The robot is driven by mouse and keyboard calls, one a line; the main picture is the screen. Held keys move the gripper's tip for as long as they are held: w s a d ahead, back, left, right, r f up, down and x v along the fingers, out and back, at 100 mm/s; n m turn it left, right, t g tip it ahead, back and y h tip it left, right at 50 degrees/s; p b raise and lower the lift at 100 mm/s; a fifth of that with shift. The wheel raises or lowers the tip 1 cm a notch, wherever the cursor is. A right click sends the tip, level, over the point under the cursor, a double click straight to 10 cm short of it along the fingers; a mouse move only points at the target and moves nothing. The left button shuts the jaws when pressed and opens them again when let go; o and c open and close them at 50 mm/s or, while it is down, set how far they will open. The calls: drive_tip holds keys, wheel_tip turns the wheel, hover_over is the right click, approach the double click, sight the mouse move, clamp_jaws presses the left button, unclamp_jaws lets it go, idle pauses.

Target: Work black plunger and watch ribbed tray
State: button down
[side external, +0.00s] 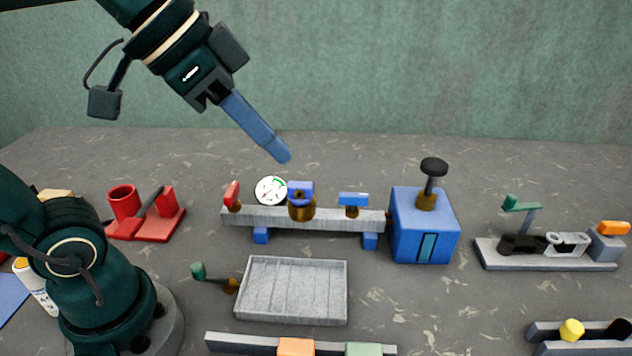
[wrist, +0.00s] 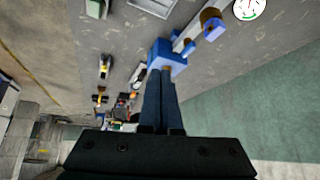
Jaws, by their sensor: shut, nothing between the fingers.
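The black plunger (side external: 434,167) stands upright on top of a blue box (side external: 423,228), its round knob raised on a stem above a brass collar. The ribbed tray (side external: 292,290) is a light grey shallow tray in front of the manifold; it looks empty. My gripper (side external: 284,157) is shut and empty, tilted down to the right, in the air above and left of the blue box. In the wrist view my closed blue fingers (wrist: 167,75) overlap the blue box (wrist: 165,58) in the picture; the plunger is hidden or cannot be told there.
A grey manifold (side external: 335,221) carries a red handle, a blue handle and a round white gauge (side external: 271,190). A green-handled valve (side external: 200,271) sits left of the tray. A red fixture (side external: 145,215) is left, a grey clamp fixture (side external: 545,252) right. Sliders (side external: 297,346) lie in front.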

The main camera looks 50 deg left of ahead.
drive_tip(key=w+d+r+m+h, duration=0.1)
drive_tip(key=w+r+m+h, duration=0.1)
drive_tip(key=w+r, duration=0.3)
drive_tip(key=w+d+r+m+h, duration=0.1)
drive_tip(key=w+r+m, duration=0.15)
drive_tip(key=w, duration=0.45)
drive_tip(key=w+a+f+h, duration=0.1)
drive_tip(key=w+f, duration=0.2)
drive_tip(key=w, duration=0.4)
drive_tip(key=shift+w+a+f, duration=0.3)
drive_tip(key=shift+w+a, duration=0.1)
hover_over(442, 163)
drive_tip(key=s+a, duration=0.2)
wheel_tip(442, 163, down, 8)
drive_tip(key=shift+r, duration=0.1)
drive_tip(key=shift+f, duration=1.65)
